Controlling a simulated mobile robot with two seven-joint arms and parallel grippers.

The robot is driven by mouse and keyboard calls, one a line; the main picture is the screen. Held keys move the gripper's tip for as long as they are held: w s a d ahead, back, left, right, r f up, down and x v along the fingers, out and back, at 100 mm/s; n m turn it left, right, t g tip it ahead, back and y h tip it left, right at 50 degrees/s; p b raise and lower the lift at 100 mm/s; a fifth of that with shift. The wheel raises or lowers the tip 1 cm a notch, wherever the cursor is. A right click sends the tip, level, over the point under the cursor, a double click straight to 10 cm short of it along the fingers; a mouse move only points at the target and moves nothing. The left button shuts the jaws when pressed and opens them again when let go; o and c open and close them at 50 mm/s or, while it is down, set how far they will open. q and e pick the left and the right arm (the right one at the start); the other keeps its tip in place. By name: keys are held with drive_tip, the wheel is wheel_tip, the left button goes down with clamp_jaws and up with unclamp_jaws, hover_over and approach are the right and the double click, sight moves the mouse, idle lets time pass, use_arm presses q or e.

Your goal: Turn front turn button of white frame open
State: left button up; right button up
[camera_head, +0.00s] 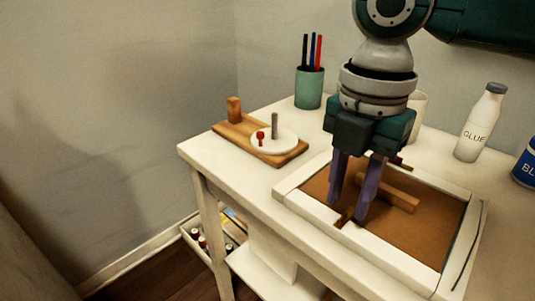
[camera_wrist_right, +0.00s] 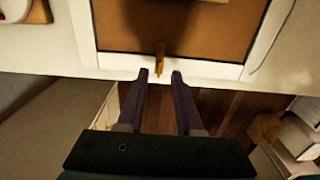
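The white frame (camera_head: 385,252) lies face down on the table, its brown back panel (camera_head: 425,232) showing. Its front turn button (camera_head: 346,217) is a small brown wooden piece at the near rim, partly hidden by my fingers in the head view. In the right wrist view the button (camera_wrist_right: 160,55) points from the near rim (camera_wrist_right: 210,65) onto the panel. Another turn button (camera_head: 400,163) is at the far rim. My right gripper (camera_head: 348,212) is open, pointing down over the front button; in the wrist view its fingertips (camera_wrist_right: 160,76) are on either side of the button's line. My left gripper is not in view.
A wooden strut (camera_head: 386,193) lies on the panel behind my fingers. A wooden board with a white disc (camera_head: 285,142) is left of the frame. A green pen cup (camera_head: 309,88), a glue bottle (camera_head: 480,125) and a blue can (camera_head: 526,172) stand further back.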

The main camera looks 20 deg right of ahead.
drive_tip(key=shift+f, duration=1.05)
drive_tip(key=shift+c, duration=0.2)
clamp_jaws()
idle(0.4)
